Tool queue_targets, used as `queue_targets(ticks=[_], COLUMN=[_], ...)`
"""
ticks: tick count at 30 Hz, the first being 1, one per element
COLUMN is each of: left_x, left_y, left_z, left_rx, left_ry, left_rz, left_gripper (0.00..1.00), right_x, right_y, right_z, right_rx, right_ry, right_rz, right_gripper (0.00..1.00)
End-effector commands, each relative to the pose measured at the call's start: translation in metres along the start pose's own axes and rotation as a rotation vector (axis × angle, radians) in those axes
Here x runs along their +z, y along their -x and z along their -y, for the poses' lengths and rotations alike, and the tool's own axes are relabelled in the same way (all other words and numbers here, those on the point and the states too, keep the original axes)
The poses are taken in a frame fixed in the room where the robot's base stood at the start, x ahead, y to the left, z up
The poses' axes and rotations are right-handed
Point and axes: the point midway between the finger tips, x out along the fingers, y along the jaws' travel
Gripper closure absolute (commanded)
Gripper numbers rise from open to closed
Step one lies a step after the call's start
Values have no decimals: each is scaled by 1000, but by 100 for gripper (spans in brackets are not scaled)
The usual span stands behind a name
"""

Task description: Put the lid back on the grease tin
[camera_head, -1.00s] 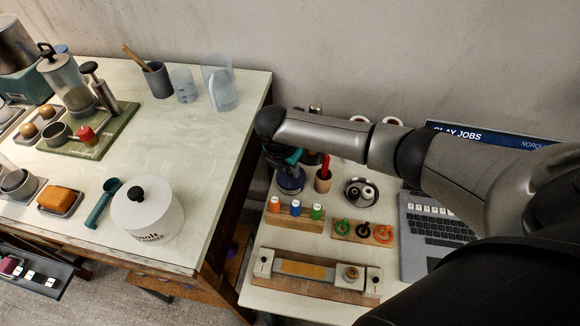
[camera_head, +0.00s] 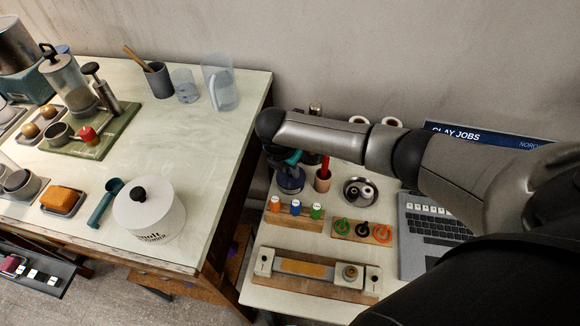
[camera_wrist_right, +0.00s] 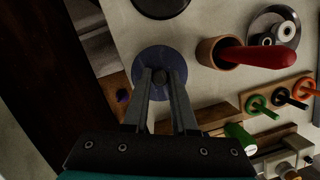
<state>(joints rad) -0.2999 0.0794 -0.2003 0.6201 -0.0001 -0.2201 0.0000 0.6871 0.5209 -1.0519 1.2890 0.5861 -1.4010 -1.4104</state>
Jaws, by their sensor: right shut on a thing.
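A dark blue round lid (camera_wrist_right: 148,62) with a small dark knob shows in the right wrist view. My right gripper (camera_wrist_right: 160,80) is shut on the knob, its two fingers on either side. In the head view the blue round piece (camera_head: 290,184) shows below my right wrist, left of the reddish cup; my arm hides part of it. The lid covers what is under it, so I cannot tell whether it rests on the grease tin. My left gripper is out of view.
A cup (camera_head: 323,182) with a red-handled tool stands close to the right of the lid. A rack of small bottles (camera_head: 296,209) lies in front, and a dark round thing (camera_wrist_right: 160,4) is behind. A laptop (camera_head: 430,235) is at the right. The bench's left edge is near.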

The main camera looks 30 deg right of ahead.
Motion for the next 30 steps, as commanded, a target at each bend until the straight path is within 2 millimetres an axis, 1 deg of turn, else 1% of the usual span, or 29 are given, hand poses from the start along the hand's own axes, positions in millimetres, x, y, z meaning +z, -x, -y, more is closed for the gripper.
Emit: queue_targets(ticks=[14,15,24,29,30], left_x=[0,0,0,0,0], left_y=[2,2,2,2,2], left_z=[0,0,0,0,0], left_rx=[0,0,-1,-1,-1], left_ry=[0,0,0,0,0], left_rz=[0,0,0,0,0], left_gripper=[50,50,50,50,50], right_x=[0,0,0,0,0], right_y=[0,0,0,0,0], right_z=[0,0,0,0,0], right_rx=[0,0,0,0,0], right_ry=[1,1,0,0,0], right_rz=[0,0,1,1,1], right_gripper=[100,73,40,40,36])
